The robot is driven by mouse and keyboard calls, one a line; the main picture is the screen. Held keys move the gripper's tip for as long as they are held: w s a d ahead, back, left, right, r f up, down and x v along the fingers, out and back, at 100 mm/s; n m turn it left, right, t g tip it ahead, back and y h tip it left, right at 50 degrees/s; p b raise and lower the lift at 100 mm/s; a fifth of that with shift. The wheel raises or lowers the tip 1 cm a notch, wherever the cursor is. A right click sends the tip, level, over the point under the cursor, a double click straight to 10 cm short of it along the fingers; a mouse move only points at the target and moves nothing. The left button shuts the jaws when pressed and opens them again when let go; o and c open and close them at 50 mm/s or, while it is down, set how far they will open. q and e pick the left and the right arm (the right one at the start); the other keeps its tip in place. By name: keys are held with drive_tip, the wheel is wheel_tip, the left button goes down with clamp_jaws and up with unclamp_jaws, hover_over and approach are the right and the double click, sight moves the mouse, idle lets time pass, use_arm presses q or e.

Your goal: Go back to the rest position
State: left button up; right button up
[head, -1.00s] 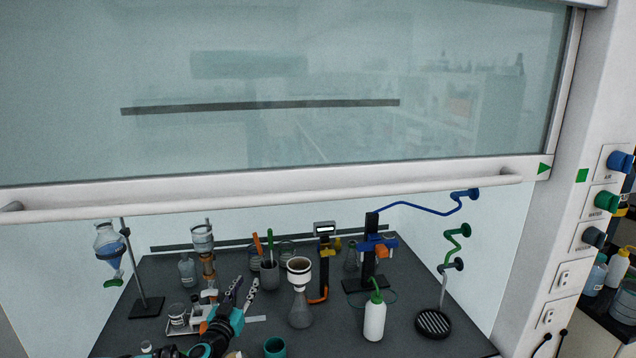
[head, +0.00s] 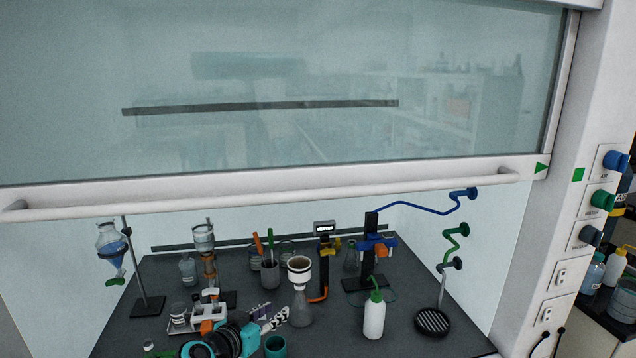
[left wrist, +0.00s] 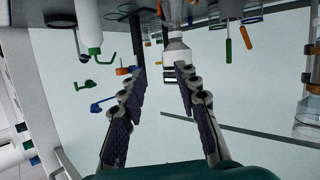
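My left gripper (head: 272,312) is at the lower middle of the head view, with its teal and black wrist (head: 222,340) below and left of it. In the left wrist view my left gripper (left wrist: 160,92) has its two dark padded fingers spread apart with nothing held between them. The flask with the white funnel (head: 300,298) stands just right of the fingertips in the head view. In the wrist view its funnel (left wrist: 177,50) shows beyond the fingers. My right gripper is not in view.
The fumehood sash (head: 300,196) hangs above the dark worktop. A teal cup (head: 275,347) is close to my left wrist; a rack (head: 186,318) with small items lies left.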

use_arm(q)
drive_tip(key=s+a+f+n+g+y, duration=0.1)
drive_tip(key=s+a+f+g+y, duration=0.1)
drive_tip(key=s, duration=0.6)
drive_tip(key=s+a+f+n+g+y, duration=0.1)
drive_tip(key=s+f, duration=0.3)
drive_tip(key=s, duration=0.5)
drive_tip(key=s+a+f+n+g+y, duration=0.2)
drive_tip(key=s+a+f+y, duration=0.1)
drive_tip(key=s, duration=0.5)
drive_tip(key=shift+s+a+g, duration=0.25)
drive_tip(key=shift+a+g, duration=0.15)
drive_tip(key=shift+a, duration=0.05)
